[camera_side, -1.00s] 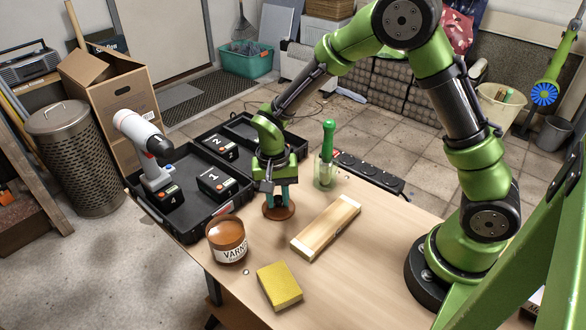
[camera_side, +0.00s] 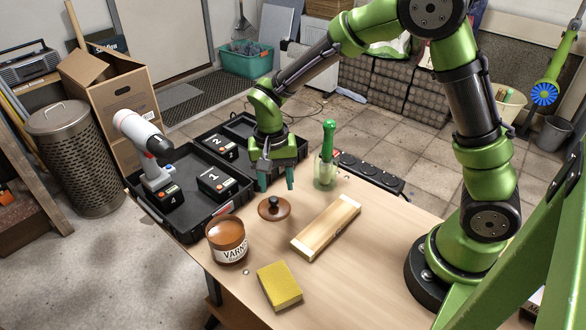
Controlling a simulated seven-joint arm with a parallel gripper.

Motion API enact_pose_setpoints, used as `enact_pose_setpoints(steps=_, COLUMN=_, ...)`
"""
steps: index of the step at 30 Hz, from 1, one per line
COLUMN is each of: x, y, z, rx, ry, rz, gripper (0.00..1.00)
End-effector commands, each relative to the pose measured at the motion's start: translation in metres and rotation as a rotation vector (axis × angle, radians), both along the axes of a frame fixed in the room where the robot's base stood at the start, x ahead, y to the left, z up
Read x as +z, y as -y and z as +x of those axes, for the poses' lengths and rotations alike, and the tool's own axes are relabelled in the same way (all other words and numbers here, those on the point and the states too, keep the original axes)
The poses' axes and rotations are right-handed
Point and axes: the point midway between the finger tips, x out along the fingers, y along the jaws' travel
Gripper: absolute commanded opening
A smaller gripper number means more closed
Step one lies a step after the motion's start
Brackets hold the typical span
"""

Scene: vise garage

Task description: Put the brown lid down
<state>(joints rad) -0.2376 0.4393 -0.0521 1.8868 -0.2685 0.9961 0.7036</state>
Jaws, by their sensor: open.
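The brown lid (camera_side: 284,210) lies flat on the wooden table, its dark knob facing up. It is between the varnish jar and the wooden block. My gripper (camera_side: 276,184) is open and empty above the lid, slightly behind it in the picture, with its teal fingertips apart from the knob. The varnish jar (camera_side: 227,240) stands uncovered at the lower left of the lid, with brown contents showing at its top.
A black toolbox (camera_side: 190,234) with a drill (camera_side: 147,142) and numbered batteries (camera_side: 217,182) is to the left. A wooden block (camera_side: 327,226), a yellow sponge (camera_side: 279,286) and a green-handled brush in a glass (camera_side: 327,160) stand around. The table (camera_side: 365,275) is clear at the front right.

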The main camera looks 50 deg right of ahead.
Motion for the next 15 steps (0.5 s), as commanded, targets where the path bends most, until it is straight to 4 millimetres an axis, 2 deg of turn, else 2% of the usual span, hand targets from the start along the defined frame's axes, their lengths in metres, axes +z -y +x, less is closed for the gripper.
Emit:
enact_pose_setpoints(steps=1, x=0.013, y=-0.001, z=0.001, rx=-0.001, ry=0.006, rz=0.001, gripper=0.51)
enact_pose_setpoints(steps=6, x=0.045, y=-0.001, z=0.002, rx=0.0, ry=0.004, rz=0.0, gripper=0.51)
enact_pose_setpoints(steps=15, x=0.078, y=0.001, z=-0.003, rx=0.013, ry=0.024, rz=0.015, gripper=0.51)
